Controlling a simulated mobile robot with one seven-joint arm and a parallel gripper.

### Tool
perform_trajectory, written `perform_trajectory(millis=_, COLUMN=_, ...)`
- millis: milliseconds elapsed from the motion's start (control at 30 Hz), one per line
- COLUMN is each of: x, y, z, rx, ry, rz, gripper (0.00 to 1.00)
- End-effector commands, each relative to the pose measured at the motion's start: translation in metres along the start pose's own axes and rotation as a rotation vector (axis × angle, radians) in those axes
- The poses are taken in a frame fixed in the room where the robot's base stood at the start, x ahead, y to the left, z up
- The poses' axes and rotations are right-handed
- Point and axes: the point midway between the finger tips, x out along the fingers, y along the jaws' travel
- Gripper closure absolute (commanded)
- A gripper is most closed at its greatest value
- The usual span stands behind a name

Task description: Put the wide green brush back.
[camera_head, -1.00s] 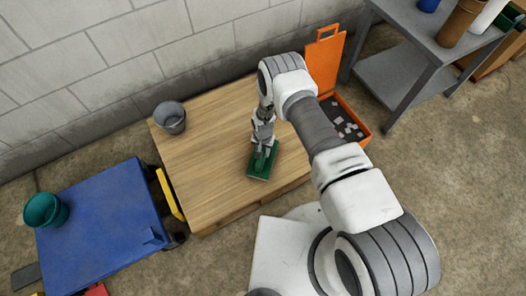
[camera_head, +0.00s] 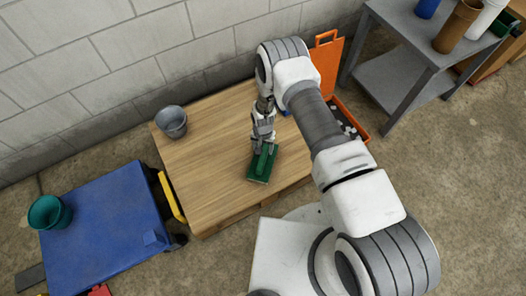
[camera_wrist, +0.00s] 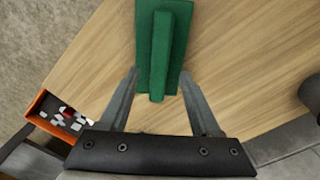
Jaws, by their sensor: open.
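The wide green brush (camera_head: 260,175) lies on the wooden table (camera_head: 205,150), near its front edge. It is a flat green board with a raised green bar along it. My gripper (camera_head: 264,148) is at the brush's far end, above the table. In the wrist view the brush (camera_wrist: 178,65) lies ahead of the open fingers, and its bar's near end reaches between the fingertips of my gripper (camera_wrist: 163,85). The fingers stand apart from the bar on both sides, with nothing held.
A grey bucket (camera_head: 171,121) stands at the table's left. An open orange case (camera_head: 325,65) with small pieces is at the right, partly behind my arm. A blue cart top (camera_head: 105,225) with a teal bucket (camera_head: 48,212) is at left. A grey shelf table (camera_head: 400,70) stands at back right.

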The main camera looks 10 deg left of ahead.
Motion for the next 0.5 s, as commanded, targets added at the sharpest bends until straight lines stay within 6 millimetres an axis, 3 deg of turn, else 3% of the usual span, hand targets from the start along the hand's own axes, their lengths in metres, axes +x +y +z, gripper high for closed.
perform_trajectory(millis=33, x=-0.017, y=-0.001, z=-0.001, rx=0.000, ry=0.001, rz=-0.001, gripper=0.36)
perform_trajectory(millis=200, x=-0.045, y=0.000, z=0.000, rx=0.000, ry=0.000, rz=-0.001, gripper=0.36)
perform_trajectory(millis=500, x=-0.060, y=0.000, z=0.000, rx=-0.001, ry=0.000, rz=0.000, gripper=0.36)
